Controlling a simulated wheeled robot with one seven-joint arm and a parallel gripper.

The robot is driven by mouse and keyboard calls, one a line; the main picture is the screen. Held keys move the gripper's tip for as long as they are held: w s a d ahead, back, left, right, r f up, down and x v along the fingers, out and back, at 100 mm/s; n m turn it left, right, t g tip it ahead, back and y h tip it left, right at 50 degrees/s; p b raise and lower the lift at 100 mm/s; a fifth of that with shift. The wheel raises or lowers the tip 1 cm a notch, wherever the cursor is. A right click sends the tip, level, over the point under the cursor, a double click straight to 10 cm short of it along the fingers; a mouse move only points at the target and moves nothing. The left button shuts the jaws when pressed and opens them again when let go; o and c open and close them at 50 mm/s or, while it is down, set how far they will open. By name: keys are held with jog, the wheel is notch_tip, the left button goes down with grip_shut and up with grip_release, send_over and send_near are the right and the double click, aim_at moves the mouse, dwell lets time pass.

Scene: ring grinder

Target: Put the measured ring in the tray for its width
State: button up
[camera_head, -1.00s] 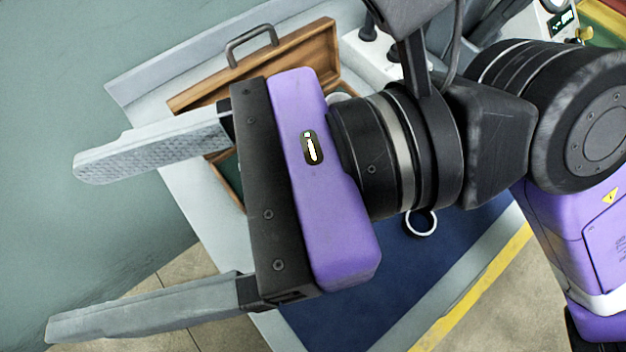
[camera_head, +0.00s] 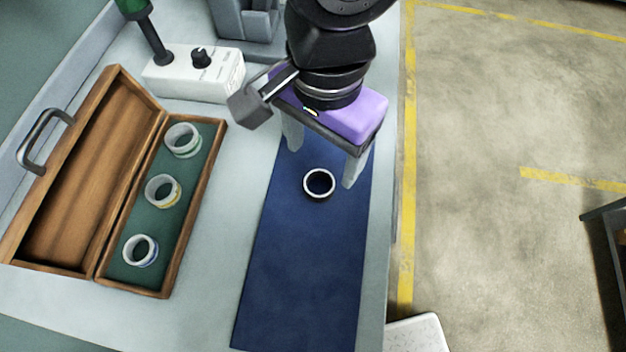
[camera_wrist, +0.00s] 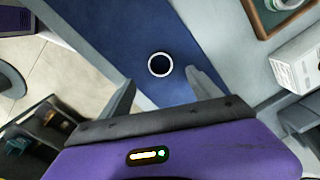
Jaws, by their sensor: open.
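A ring (camera_head: 319,184) with a pale rim and dark outer side lies flat on the blue mat (camera_head: 300,270). It also shows in the wrist view (camera_wrist: 160,65), ahead of my fingers. My gripper (camera_head: 322,163) is open and empty above the far part of the mat, fingers pointing down. The ring appears between and slightly nearer than the fingertips, with nothing touching it that I can see. In the wrist view, my gripper (camera_wrist: 160,88) has its fingers spread on either side of the ring.
A white box with a knob (camera_head: 195,72) stands behind. A pale slab (camera_head: 418,333) is at the bottom edge; dark shelving (camera_head: 605,235) at far right.

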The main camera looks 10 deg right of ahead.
aim_at(319, 189)
jog(key=shift+a+f+p, duration=0.1)
jog(key=shift+f+p, duration=0.2)
jog(key=shift+f, duration=3.55)
grip_shut()
